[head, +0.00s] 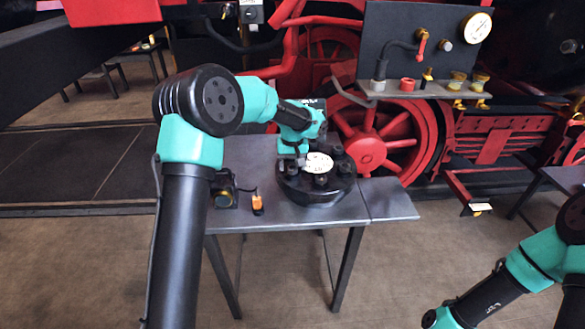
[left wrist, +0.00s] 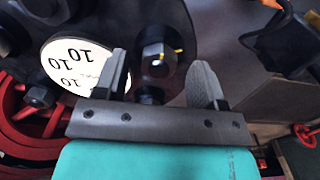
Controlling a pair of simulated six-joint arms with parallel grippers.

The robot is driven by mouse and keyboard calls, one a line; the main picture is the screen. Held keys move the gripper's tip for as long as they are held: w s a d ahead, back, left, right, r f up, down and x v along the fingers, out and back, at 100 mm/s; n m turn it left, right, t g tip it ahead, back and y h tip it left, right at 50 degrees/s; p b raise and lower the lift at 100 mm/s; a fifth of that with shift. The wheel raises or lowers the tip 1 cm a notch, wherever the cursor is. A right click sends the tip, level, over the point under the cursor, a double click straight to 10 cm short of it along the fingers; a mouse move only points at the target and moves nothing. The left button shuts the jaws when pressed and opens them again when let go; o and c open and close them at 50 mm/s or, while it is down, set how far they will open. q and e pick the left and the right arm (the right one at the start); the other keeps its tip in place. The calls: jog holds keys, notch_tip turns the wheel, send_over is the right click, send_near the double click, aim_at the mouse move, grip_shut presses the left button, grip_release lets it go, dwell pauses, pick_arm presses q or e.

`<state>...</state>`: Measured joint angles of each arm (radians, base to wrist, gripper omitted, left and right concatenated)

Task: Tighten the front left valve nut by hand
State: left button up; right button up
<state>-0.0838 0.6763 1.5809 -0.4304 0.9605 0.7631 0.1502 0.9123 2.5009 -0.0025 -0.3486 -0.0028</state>
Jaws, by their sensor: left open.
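The black round valve body (head: 318,197) sits on the grey table, with several nuts around its top and a white disc (head: 319,172) in the middle. The disc, marked 10, also shows in the left wrist view (left wrist: 75,62). My left gripper (head: 291,163) is at the left side of the valve. In the left wrist view its jaws (left wrist: 160,66) are open, one on each side of a grey hex nut (left wrist: 153,65) with yellow marks. I cannot tell whether they touch it.
The grey table (head: 245,160) also holds a small dark device (head: 223,192) and an orange-and-black item (head: 257,203). Behind are red wheels (head: 368,150) and a dark panel (head: 415,45) with a gauge (head: 476,27). The table's right end (head: 388,200) is clear.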

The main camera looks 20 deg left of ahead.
pick_arm(q)
jog(key=shift+f, duration=0.8)
jog(key=shift+c, duration=0.4)
jog(key=c, duration=0.9)
jog(key=shift+o, duration=0.2)
jog(key=shift+m, duration=0.4)
jog(key=m, duration=0.5)
jog(key=shift+a, duration=0.15)
jog(key=m, duration=0.6)
jog(key=shift+a+r, duration=0.1)
jog(key=shift+a, duration=0.1)
